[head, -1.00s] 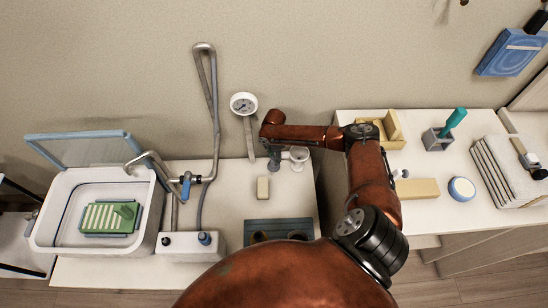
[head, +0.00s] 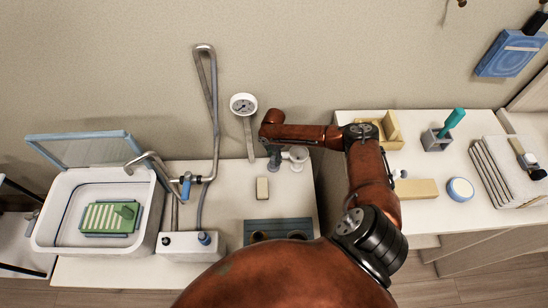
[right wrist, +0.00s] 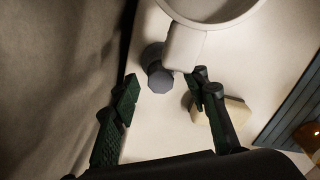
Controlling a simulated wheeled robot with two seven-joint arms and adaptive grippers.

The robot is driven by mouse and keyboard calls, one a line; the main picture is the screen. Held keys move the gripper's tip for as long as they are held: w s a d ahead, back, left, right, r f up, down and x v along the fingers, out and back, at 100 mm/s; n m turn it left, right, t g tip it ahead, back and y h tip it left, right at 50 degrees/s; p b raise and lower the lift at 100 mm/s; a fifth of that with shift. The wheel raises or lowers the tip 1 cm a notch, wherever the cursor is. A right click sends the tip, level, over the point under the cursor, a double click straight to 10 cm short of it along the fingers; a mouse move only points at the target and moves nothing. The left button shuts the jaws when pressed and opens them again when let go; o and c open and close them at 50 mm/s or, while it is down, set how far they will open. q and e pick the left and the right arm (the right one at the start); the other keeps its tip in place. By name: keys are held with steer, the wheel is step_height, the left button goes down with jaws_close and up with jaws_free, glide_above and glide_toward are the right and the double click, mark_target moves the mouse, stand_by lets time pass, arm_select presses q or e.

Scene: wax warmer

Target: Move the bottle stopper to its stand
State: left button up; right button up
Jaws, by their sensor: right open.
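A small dark grey piece with a faceted knob (right wrist: 160,78), which looks like the bottle stopper, stands on the left counter. My right gripper (right wrist: 165,95) is open, with its two dark fingers apart. The knob lies just ahead of the gap between the fingertips, and nothing is held. In the head view the right gripper (head: 273,152) points down near the wall and is mostly hidden by its wrist. A white round cup-like piece (head: 298,155) stands just to its right; in the wrist view its ring (right wrist: 205,22) is partly cut off. I cannot tell which thing is the stand. My left gripper is not in view.
A beige block (head: 262,188) lies close to the gripper's right finger in the wrist view (right wrist: 232,118). A dark blue tray (head: 258,225) with amber things is in front. My arm covers the counter gap.

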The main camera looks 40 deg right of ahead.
arm_select(q)
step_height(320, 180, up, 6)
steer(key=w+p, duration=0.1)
steer(key=p, duration=0.5)
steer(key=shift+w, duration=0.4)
arm_select(e)
steer(key=shift+r, duration=3.7)
steer(key=shift+r, duration=0.2)
step_height(320, 180, up, 12)
steer(key=shift+f, duration=0.2)
